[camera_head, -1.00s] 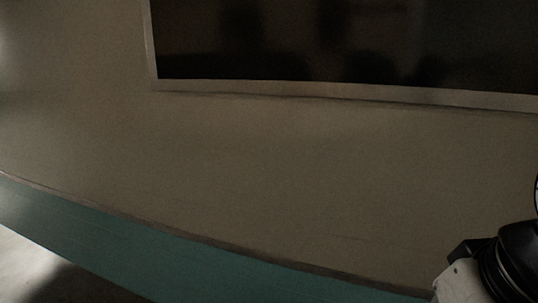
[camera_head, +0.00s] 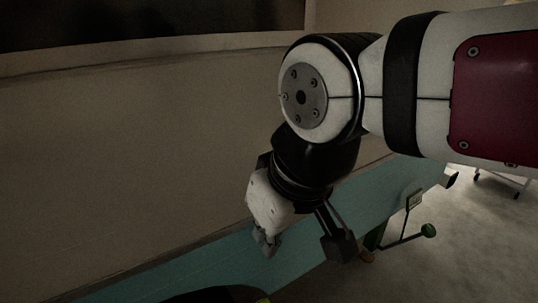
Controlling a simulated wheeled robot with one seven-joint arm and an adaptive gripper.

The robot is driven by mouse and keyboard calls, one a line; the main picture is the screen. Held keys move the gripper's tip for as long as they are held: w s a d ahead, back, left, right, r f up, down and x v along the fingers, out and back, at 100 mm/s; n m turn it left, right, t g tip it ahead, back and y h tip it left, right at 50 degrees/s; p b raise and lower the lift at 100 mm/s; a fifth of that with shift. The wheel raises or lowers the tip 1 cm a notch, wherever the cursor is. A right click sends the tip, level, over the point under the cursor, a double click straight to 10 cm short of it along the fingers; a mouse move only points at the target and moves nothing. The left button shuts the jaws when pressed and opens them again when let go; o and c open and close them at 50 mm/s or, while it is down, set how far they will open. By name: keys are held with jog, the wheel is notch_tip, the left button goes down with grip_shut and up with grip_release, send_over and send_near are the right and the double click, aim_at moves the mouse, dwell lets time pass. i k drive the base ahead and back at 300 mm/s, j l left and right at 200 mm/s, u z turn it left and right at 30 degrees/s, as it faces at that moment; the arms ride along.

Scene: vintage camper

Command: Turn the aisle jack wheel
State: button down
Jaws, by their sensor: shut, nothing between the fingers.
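No clear wheel rim shows.
A beige wall (camera_head: 130,170) fills the left, with a dark framed panel (camera_head: 130,22) above. The teal band (camera_head: 215,262) runs diagonally along its foot. Pale floor (camera_head: 470,260) lies open at the right. A light-coloured stand (camera_head: 500,183) is farther back.

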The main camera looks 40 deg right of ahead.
aim_at(428, 230)
jog(key=z, duration=2.15)
